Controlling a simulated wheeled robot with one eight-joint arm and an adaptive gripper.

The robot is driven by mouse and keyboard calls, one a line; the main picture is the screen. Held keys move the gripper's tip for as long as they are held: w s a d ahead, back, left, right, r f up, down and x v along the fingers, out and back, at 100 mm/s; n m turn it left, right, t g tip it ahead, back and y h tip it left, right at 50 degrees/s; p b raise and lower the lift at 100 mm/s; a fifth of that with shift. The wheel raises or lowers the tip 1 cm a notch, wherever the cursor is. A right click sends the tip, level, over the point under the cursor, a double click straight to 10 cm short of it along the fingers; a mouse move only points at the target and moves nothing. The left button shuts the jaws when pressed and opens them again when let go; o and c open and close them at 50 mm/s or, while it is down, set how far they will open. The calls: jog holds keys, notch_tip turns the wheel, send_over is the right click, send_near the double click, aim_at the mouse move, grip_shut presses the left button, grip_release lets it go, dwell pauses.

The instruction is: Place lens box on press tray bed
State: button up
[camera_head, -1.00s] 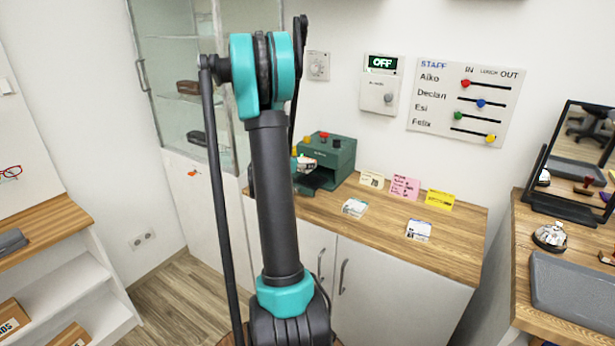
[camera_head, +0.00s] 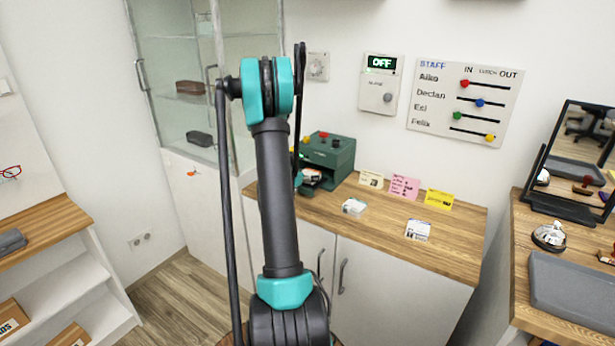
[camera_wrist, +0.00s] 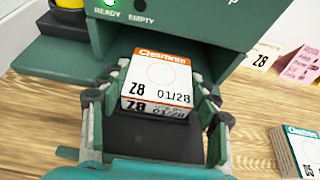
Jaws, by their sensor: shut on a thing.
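The lens box (camera_wrist: 157,85), white with an orange band and marked "Z8 01/28", is between the two fingers of my gripper (camera_wrist: 156,88) in the wrist view. My gripper is shut on it. The box is at the front opening of the green press (camera_head: 328,158) and also shows there in the head view (camera_head: 312,176), partly hidden by my arm. A dark flat surface (camera_wrist: 150,138) lies under the box in the wrist view. I cannot tell whether it is the tray bed or whether the box touches it.
Another lens box (camera_wrist: 298,150) lies on the wooden counter (camera_head: 385,215) to the right of the press. A further box (camera_head: 418,230) lies farther right. Note cards (camera_head: 405,186) stand behind them. The wall panel (camera_head: 380,82) reads OFF. The counter's front is clear.

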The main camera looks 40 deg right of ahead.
jog(key=shift+f, duration=0.1)
jog(key=o, duration=1.1)
jog(key=shift+o, duration=0.2)
jog(key=v, duration=1.1)
jog(key=shift+s+a, duration=0.1)
jog(key=s+a+f+m+y, duration=0.1)
jog(key=s+a+m+y, duration=0.3)
jog(key=s+a+m, duration=0.3)
jog(key=s+a+f+m+y, duration=0.2)
jog(key=s+a+m+y, duration=0.2)
jog(key=s+a+m, duration=0.4)
jog(key=s+a+f+m+y, duration=0.2)
jog(key=s+a+m+y, duration=0.2)
jog(key=a, duration=1.4)
jog(key=s+m, duration=0.3)
jog(key=s, duration=0.2)
jog(key=shift+s+a+g, duration=0.2)
jog(key=shift+a+g, duration=0.2)
